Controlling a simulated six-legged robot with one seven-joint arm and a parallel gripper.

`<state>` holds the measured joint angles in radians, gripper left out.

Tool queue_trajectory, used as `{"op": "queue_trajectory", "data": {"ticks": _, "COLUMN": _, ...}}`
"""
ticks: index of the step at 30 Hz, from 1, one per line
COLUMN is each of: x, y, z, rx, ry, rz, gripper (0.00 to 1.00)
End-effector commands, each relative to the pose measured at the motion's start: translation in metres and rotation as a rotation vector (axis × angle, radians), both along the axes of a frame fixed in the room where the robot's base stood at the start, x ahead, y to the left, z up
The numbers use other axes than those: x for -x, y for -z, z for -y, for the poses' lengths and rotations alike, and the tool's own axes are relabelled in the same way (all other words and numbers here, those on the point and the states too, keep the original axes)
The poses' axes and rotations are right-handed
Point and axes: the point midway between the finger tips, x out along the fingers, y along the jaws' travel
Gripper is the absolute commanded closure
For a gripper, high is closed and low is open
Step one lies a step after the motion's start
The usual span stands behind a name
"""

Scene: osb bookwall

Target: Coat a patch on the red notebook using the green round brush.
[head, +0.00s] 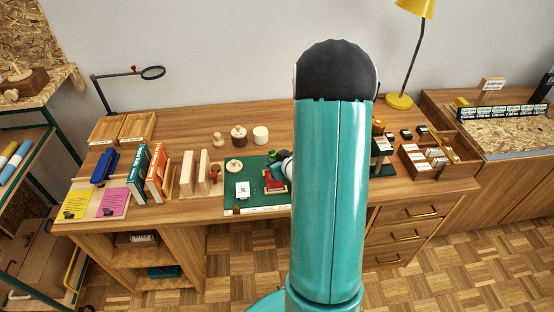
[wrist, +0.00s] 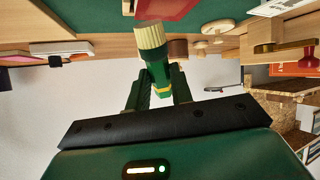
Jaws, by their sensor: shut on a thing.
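The red notebook (head: 274,183) lies on the dark green mat (head: 240,205) in the head view, partly hidden by my arm. Part of it shows at the top edge of the wrist view (wrist: 168,9). My gripper (wrist: 158,88) is shut on the green round brush (wrist: 156,65), whose pale cream bristles point toward the notebook. The bristle end appears close to the notebook's edge; I cannot tell if they touch. In the head view my arm hides most of the gripper.
Wooden jars (head: 239,137) stand behind. A yellow lamp (head: 399,101) stands at the back right.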

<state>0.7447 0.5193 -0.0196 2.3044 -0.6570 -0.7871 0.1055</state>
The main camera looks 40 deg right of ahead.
Motion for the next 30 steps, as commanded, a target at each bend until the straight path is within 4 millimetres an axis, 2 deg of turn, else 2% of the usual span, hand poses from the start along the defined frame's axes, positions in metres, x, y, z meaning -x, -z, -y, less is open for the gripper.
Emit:
{"op": "queue_trajectory", "data": {"ticks": 21, "x": 0.000, "y": 0.011, "z": 0.000, "rx": 0.000, "ry": 0.000, "rz": 0.000, "gripper": 1.00}}
{"op": "queue_trajectory", "data": {"ticks": 30, "x": -0.012, "y": 0.011, "z": -0.017, "rx": -0.001, "ry": -0.002, "rz": 0.000, "gripper": 1.00}}
